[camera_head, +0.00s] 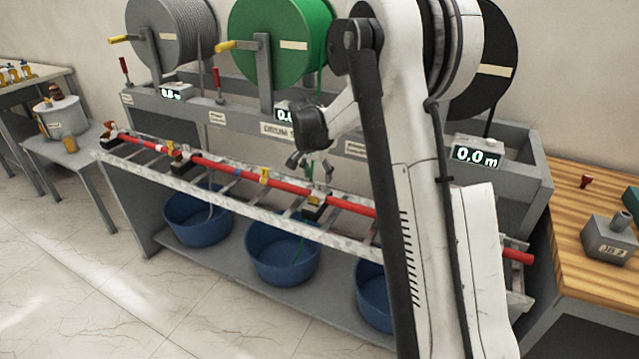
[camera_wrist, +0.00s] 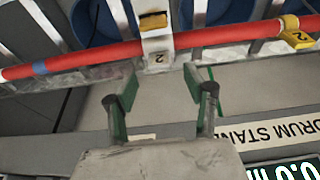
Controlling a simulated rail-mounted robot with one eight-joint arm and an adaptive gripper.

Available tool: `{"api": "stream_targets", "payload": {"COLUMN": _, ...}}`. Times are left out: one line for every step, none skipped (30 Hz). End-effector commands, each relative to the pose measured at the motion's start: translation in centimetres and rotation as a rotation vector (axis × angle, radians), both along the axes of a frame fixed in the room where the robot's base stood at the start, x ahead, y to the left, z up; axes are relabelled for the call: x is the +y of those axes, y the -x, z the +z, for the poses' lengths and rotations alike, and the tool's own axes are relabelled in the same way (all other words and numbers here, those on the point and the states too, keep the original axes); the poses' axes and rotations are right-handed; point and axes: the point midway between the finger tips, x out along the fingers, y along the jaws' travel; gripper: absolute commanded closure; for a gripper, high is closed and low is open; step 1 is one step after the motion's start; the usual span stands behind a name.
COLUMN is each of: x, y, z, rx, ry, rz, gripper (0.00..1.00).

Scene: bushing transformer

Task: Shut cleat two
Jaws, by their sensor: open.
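A cleat (camera_wrist: 157,45) marked with a 2 sits on the red cable (camera_wrist: 90,56) in the wrist view, with a yellow part on its far side. In the head view it appears to be the dark and yellow cleat (camera_head: 316,206) just below my gripper. I cannot tell whether it is open or shut. My gripper (camera_head: 311,172) is open and empty, its fingers apart. In the wrist view its fingertips (camera_wrist: 160,76) lie just short of the cleat, seemingly without touching it. A yellow tag (camera_wrist: 297,36) with a 2 hangs on the cable to one side.
The cable runs along a grey ladder rack (camera_head: 240,212), with further cleats (camera_head: 181,160) to the left. Blue tubs (camera_head: 283,258) stand below. Cable drums (camera_head: 280,38) and a labelled beam (camera_head: 235,113) are behind. My arm hides the rack's right part. A wooden bench (camera_head: 575,240) stands at right.

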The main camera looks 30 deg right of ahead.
Motion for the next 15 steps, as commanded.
{"api": "stream_targets", "payload": {"x": 0.3, "y": 0.2, "z": 1.0, "rx": 0.0, "ry": 0.0, "rz": 0.0, "gripper": 0.52}}
{"api": "stream_targets", "payload": {"x": 0.4, "y": 0.3, "z": 1.6, "rx": 0.0, "ry": 0.0, "rz": 0.0, "gripper": 0.52}}
{"api": "stream_targets", "payload": {"x": 0.6, "y": 0.4, "z": 2.3, "rx": 0.0, "ry": 0.0, "rz": 0.0, "gripper": 0.52}}
{"api": "stream_targets", "payload": {"x": 0.7, "y": 0.5, "z": 2.8, "rx": 0.0, "ry": 0.0, "rz": 0.0, "gripper": 0.52}}
{"api": "stream_targets", "payload": {"x": 0.8, "y": 0.6, "z": 3.3, "rx": 0.0, "ry": 0.0, "rz": -0.001, "gripper": 0.52}}
{"api": "stream_targets", "payload": {"x": 0.9, "y": 0.7, "z": 3.8, "rx": 0.0, "ry": 0.0, "rz": -0.001, "gripper": 0.52}}
{"api": "stream_targets", "payload": {"x": 1.0, "y": 0.8, "z": 4.2, "rx": 0.0, "ry": 0.0, "rz": -0.001, "gripper": 0.52}}
{"api": "stream_targets", "payload": {"x": 1.1, "y": 0.8, "z": 4.6, "rx": 0.0, "ry": 0.0, "rz": -0.001, "gripper": 0.52}}
{"api": "stream_targets", "payload": {"x": 1.2, "y": 0.9, "z": 5.0, "rx": 0.0, "ry": 0.0, "rz": -0.001, "gripper": 0.52}}
{"api": "stream_targets", "payload": {"x": 1.2, "y": 1.0, "z": 5.2, "rx": 0.0, "ry": 0.0, "rz": -0.001, "gripper": 0.52}}
{"api": "stream_targets", "payload": {"x": 1.3, "y": 1.0, "z": 5.4, "rx": 0.0, "ry": 0.0, "rz": -0.001, "gripper": 0.52}}
{"api": "stream_targets", "payload": {"x": 1.3, "y": 1.0, "z": 5.7, "rx": 0.0, "ry": 0.0, "rz": -0.001, "gripper": 0.52}}
{"api": "stream_targets", "payload": {"x": 1.3, "y": 1.0, "z": 5.8, "rx": 0.0, "ry": 0.0, "rz": -0.001, "gripper": 0.52}}
{"api": "stream_targets", "payload": {"x": 1.4, "y": 1.1, "z": 5.9, "rx": 0.0, "ry": 0.0, "rz": -0.001, "gripper": 0.52}}
{"api": "stream_targets", "payload": {"x": 1.4, "y": 1.1, "z": 6.0, "rx": 0.0, "ry": 0.0, "rz": -0.001, "gripper": 0.52}}
